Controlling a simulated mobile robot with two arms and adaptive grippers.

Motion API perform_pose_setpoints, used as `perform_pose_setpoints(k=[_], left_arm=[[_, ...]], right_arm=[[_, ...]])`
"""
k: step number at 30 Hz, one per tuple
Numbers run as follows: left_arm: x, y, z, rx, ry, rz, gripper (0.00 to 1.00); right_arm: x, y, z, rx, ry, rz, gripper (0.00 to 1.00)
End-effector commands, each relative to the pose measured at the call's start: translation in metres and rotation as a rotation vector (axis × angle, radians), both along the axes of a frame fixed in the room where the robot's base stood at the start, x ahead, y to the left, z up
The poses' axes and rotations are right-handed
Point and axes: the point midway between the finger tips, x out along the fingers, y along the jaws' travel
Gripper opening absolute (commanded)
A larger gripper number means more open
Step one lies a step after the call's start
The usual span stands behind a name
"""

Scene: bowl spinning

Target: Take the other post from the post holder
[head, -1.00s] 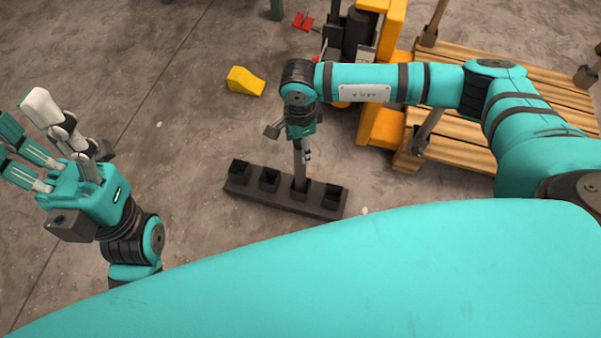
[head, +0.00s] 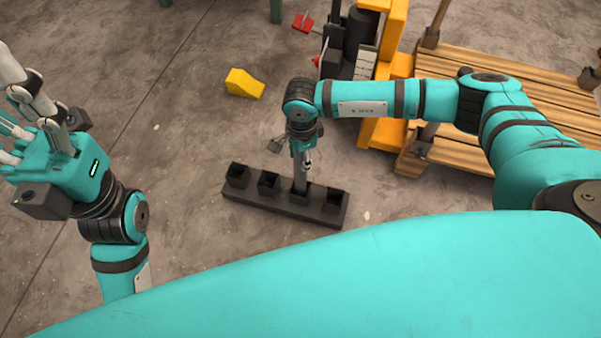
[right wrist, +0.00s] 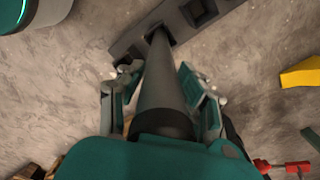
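The post holder (head: 262,199) is a dark bar with several square sockets on the floor. A grey post (head: 301,180) stands upright in one socket, right of the bar's middle. My right gripper (head: 300,150) is over the post, pointing down. In the right wrist view the post (right wrist: 163,85) runs between the spread fingers of the gripper (right wrist: 158,75), with a gap on both sides. My left gripper (head: 12,115) is at the left edge, fingers spread, with no post visible in it; part of it is cut off.
A wooden pallet (head: 480,68) and a yellow-orange machine (head: 385,125) stand behind my right arm. A yellow wedge (head: 244,83) lies on the floor behind the holder. The floor between the holder and my left arm is clear.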

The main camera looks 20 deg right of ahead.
Motion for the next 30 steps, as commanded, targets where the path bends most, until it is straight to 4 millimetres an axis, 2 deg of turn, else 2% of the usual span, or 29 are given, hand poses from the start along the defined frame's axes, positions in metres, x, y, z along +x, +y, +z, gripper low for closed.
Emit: perform_pose_setpoints(k=[1,7,20,23,30], left_arm=[[0.000,0.000,0.000,0.000,0.000,0.000,0.52],[0.000,0.000,0.000,0.000,0.000,0.000,0.52],[0.000,0.000,0.001,0.000,-0.001,-0.001,0.52],[-0.001,0.000,0.006,-0.003,-0.004,-0.001,0.52],[-0.004,0.003,-0.007,-0.005,0.088,-0.004,0.52]], right_arm=[[0.000,0.000,0.000,0.000,0.000,0.000,0.27],[0.000,0.000,0.000,0.000,0.000,0.000,0.01],[0.001,0.000,0.003,0.001,-0.002,0.000,0.00],[0.001,0.000,0.013,0.001,-0.003,0.001,0.00],[0.001,0.001,0.062,0.002,-0.004,0.002,0.00]])
